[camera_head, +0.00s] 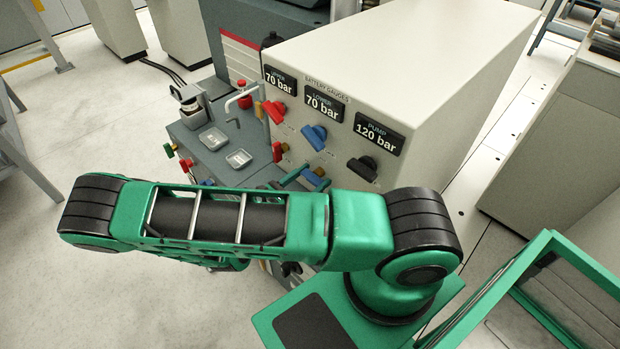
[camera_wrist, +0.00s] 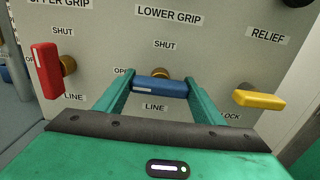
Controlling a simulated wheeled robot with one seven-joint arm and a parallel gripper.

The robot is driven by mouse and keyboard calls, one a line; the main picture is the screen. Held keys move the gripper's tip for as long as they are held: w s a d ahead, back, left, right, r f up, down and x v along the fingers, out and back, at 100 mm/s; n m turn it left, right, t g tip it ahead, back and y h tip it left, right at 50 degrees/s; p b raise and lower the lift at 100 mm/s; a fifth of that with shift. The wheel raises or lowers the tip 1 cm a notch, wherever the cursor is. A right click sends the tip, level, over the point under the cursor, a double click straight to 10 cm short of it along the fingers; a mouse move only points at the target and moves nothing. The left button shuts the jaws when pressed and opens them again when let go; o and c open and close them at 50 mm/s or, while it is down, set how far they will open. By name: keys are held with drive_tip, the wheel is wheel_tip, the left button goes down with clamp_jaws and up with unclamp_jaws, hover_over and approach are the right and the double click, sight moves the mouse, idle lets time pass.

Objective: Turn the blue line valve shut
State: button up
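The blue line valve handle (camera_wrist: 160,87) lies level across its brass stem on the panel in the wrist view. SHUT is printed above it, LINE below, and a partly covered label beginning OP at its left. My gripper (camera_wrist: 158,80) is open, with one green finger at each end of the handle. I cannot tell whether either finger touches it. In the head view, a blue handle (camera_head: 317,178) shows low on the panel beside a green finger of my gripper (camera_head: 301,177); my arm hides much around it.
A red handle (camera_wrist: 47,70) stands upright at left, and a yellow handle (camera_wrist: 258,100) lies level at right under RELIEF. In the head view, red (camera_head: 275,111), blue (camera_head: 314,136) and black (camera_head: 362,168) handles sit under the gauges. Small trays (camera_head: 238,158) rest on the grey bench.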

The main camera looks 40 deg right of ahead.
drive_tip(key=shift+w+m, duration=0.1)
drive_tip(key=shift+m, duration=0.2)
drive_tip(key=m, duration=0.3)
drive_tip(key=shift+m, duration=0.3)
drive_tip(key=m, duration=0.9)
drive_tip(key=shift+a, duration=0.1)
drive_tip(key=shift+f+m, duration=0.15)
drive_tip(key=shift+m, duration=2.15)
drive_tip(key=o, duration=1.1)
drive_tip(key=shift+c, duration=0.2)
